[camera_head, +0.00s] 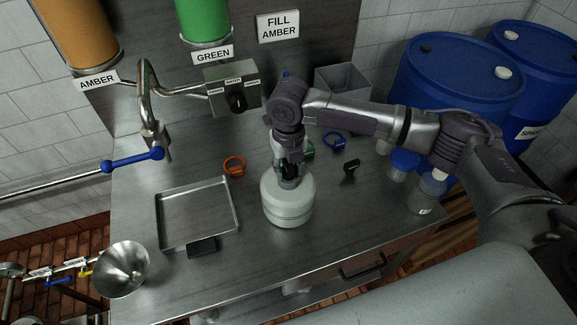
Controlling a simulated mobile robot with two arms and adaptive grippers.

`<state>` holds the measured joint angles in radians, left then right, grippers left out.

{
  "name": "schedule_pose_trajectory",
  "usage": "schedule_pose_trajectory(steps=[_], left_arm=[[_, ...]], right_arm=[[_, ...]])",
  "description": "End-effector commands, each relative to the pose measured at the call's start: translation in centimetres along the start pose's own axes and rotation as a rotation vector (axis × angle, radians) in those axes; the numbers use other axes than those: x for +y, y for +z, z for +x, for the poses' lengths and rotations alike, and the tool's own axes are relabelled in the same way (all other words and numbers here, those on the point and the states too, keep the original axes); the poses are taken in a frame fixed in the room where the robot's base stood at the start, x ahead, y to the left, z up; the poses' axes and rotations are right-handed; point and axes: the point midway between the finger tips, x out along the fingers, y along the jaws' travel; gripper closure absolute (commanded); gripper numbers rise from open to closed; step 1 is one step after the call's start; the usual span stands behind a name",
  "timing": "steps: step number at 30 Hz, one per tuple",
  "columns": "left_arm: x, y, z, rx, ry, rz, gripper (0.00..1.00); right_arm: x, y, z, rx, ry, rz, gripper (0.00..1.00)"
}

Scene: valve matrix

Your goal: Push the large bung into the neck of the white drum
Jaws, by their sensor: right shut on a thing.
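The white drum (287,208) stands upright on the steel bench, near its front middle. My right gripper (288,176) points down right over the drum's top. It is shut on a dark piece, which I take to be the large bung (289,184), at the drum's neck. The fingers hide most of the bung and the neck, so I cannot tell how deep the bung sits. My left gripper is out of view.
A shallow metal tray (237,212) lies left of the drum, with a steel funnel (122,268) at the front left. A blue-handled tap (133,159) overhangs the bench's left.

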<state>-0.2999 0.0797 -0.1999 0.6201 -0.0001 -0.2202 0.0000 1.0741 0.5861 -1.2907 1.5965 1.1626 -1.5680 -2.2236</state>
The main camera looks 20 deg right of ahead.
Motion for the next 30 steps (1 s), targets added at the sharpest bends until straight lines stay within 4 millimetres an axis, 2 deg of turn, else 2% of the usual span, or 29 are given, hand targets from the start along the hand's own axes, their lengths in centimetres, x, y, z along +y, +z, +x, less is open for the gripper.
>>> schedule_pose_trajectory(steps=[11,25,30], left_arm=[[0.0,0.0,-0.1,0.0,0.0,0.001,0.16],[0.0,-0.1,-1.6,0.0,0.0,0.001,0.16],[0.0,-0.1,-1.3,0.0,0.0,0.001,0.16]], right_arm=[[0.0,-0.1,0.1,0.003,0.0,0.0,0.85],[0.0,0.0,-2.3,0.001,0.0,0.0,0.85],[0.0,0.0,-3.1,0.001,0.0,0.0,0.85]])
